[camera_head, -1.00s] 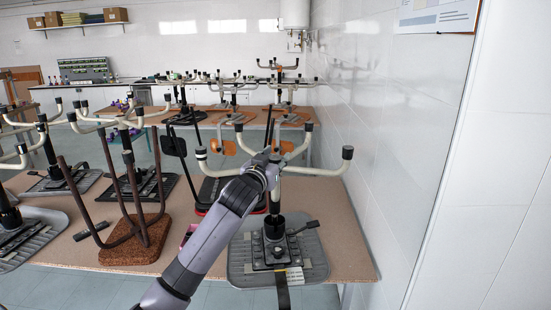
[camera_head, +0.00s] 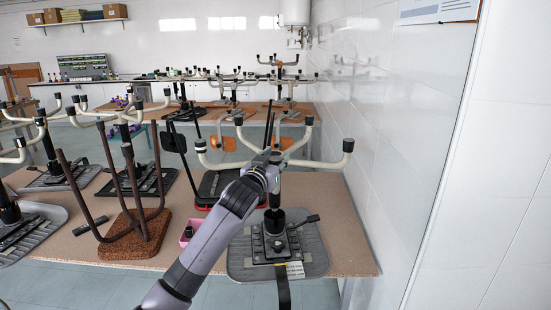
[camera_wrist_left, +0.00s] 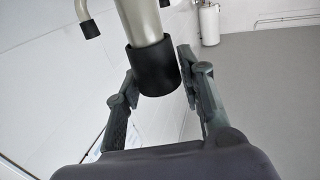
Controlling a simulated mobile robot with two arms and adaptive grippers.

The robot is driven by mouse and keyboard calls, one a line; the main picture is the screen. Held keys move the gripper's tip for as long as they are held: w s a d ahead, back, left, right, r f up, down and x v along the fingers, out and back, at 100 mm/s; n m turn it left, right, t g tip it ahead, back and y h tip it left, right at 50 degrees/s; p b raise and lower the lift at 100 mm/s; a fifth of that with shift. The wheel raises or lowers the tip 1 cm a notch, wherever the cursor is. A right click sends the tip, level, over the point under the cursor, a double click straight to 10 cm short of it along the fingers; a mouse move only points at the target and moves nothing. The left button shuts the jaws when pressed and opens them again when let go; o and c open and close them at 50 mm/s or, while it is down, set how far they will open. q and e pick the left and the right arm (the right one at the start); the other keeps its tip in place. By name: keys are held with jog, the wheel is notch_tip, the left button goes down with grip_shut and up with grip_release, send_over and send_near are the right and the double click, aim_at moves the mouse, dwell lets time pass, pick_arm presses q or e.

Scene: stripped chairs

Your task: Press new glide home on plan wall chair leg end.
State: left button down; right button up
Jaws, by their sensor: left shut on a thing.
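The wall chair (camera_head: 315,258) lies upside down on the near table, its grey seat down and cream legs spread above. Black caps show on its other leg ends, such as the right one (camera_head: 348,145). My left gripper (camera_head: 272,157) is at the leg end facing me, which the gripper and arm partly hide. In the left wrist view, a black glide (camera_wrist_left: 153,70) sits around the end of the cream leg (camera_wrist_left: 142,20), between the two fingers of my left gripper (camera_wrist_left: 158,64). Whether the glide is fully seated cannot be told. My right gripper is not in view.
The white tiled wall (camera_head: 400,170) runs close along the right of the near table (camera_head: 345,235). A pink box (camera_head: 187,233) stands left of my arm. A brown chair frame (camera_head: 135,225) and other upturned chairs crowd the table's left.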

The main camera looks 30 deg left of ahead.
pick_arm(q)
jog(key=shift+s+d+f+b, duration=0.1)
jog(key=shift+f+b, duration=0.45)
jog(key=shift+f, duration=0.5)
jog(key=c, duration=1)
grip_release()
jog(key=shift+r, duration=0.1)
